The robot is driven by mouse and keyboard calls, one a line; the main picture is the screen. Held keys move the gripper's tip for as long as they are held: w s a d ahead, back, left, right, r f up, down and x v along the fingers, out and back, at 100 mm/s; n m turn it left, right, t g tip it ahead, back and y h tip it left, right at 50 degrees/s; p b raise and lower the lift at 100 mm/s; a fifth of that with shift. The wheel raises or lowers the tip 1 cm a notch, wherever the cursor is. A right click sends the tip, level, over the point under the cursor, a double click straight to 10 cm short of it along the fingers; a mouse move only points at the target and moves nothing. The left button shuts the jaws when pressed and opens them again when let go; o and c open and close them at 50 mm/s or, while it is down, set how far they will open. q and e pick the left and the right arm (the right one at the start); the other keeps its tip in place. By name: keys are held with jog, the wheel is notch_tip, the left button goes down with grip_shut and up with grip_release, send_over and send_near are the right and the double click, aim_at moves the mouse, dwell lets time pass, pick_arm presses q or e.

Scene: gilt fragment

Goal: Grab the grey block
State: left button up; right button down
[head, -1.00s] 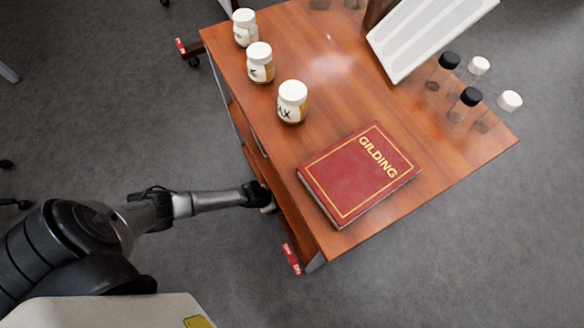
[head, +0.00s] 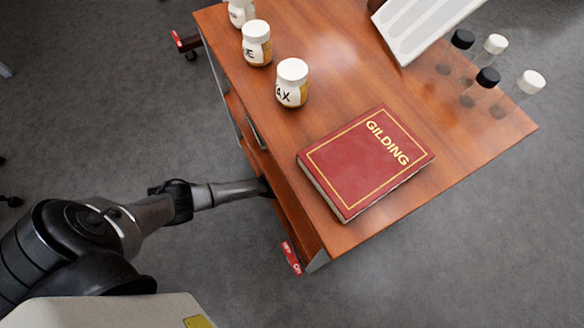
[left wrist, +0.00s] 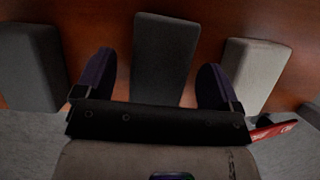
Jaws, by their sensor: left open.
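In the left wrist view three blocks stand side by side on a reddish-brown wooden surface. A dark grey block (left wrist: 30,68) is at the left, a mid-dark grey block (left wrist: 163,60) is in the middle, and a pale grey block (left wrist: 252,70) is at the right. My left gripper (left wrist: 157,64) is open, its dark fingers on either side of the middle block's line. I cannot tell how deep the block lies between them. In the head view the left arm reaches under the tabletop's edge, which hides the gripper and the blocks. My right gripper is not in view.
The wooden cart (head: 440,180) carries a red book (head: 365,160), white jars (head: 292,82) along its left edge, capped bottles (head: 487,78) at right and a white slanted panel (head: 425,25). A red caster tag (head: 292,257) is near the lower corner.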

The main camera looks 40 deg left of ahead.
pick_arm(q)
jog(key=shift+b+x, duration=0.45)
jog(key=shift+x, duration=0.45)
jog(key=c, duration=1)
jog(key=shift+r, duration=0.1)
